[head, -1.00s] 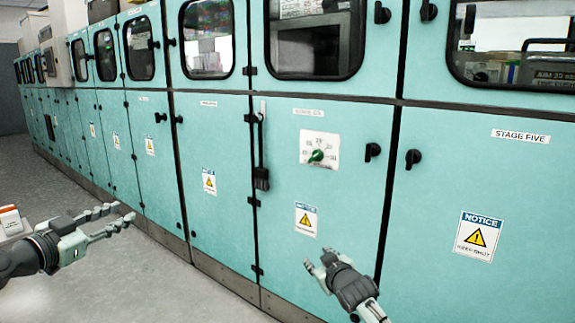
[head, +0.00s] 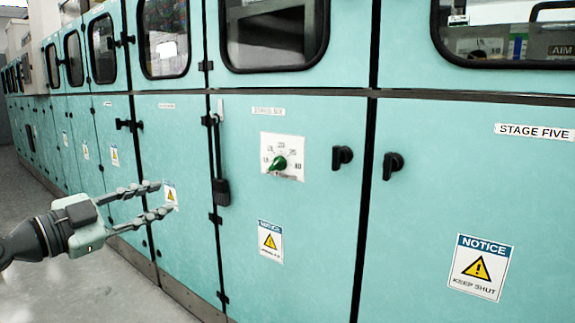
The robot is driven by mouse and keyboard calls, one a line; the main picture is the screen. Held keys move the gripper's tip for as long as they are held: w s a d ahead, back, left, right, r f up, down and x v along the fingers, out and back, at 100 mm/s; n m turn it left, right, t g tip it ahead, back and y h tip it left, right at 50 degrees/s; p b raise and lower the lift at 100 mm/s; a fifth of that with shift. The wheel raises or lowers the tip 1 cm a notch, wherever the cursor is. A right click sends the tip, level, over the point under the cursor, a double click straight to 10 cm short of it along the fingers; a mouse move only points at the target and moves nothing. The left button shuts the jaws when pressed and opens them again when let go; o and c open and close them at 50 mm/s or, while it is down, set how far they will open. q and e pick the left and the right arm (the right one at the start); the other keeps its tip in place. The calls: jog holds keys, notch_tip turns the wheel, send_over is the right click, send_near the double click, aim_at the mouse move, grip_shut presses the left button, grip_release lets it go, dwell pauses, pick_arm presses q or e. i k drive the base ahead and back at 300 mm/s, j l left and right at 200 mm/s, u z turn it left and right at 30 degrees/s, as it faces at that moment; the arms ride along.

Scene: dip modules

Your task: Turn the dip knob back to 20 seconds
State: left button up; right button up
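The dip knob (head: 279,164) is green and sits on a white dial plate (head: 291,145) on the teal door labelled stage six. The plate has numbers around the knob, with 20 near the top. The knob looks turned toward the lower-left side of the dial, but its exact setting is too small to read. My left gripper (head: 166,198) is at the left, its two fingers apart and empty, pointing right. In the picture it is left of the knob and lower, apart from it. My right gripper is out of view.
The stage five panel (head: 450,190) carries a notice. Grey floor (head: 100,285) is clear at lower left.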

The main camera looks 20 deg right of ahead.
aim_at(279, 164)
jog(key=i+l, duration=0.15)
jog(key=l, duration=0.2)
jog(key=i+l, duration=0.35)
jog(key=l, duration=0.3)
